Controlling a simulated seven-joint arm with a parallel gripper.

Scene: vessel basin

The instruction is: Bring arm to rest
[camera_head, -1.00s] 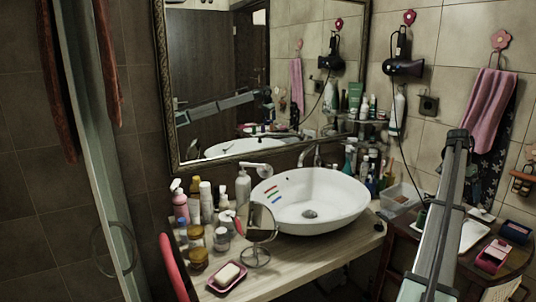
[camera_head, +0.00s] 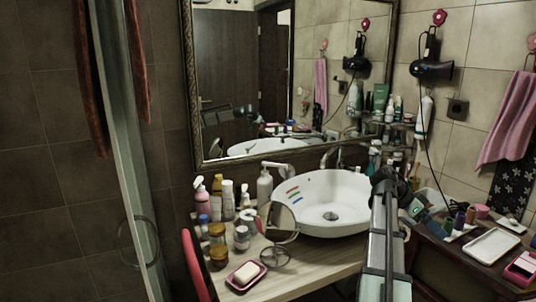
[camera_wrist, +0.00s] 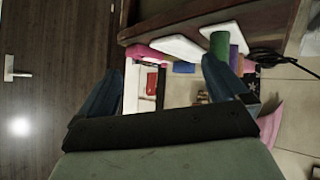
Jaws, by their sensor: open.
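My arm (camera_head: 378,250) rises from the bottom of the head view, in front of the basin's right side. It bends over at the top. My gripper (camera_head: 432,218) is beyond the bend, small and partly hidden, near the dark side table. In the wrist view my gripper (camera_wrist: 163,88) is open. Its two blue fingers stand wide apart, with nothing held between them.
The white vessel basin (camera_head: 325,229) stands on a wooden counter (camera_head: 335,268) with bottles, jars, a round mirror (camera_head: 281,222) and a pink soap dish (camera_head: 263,272). The side table (camera_head: 455,270) holds a white tray (camera_head: 491,245) and small items. A hair dryer (camera_head: 432,69) hangs above.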

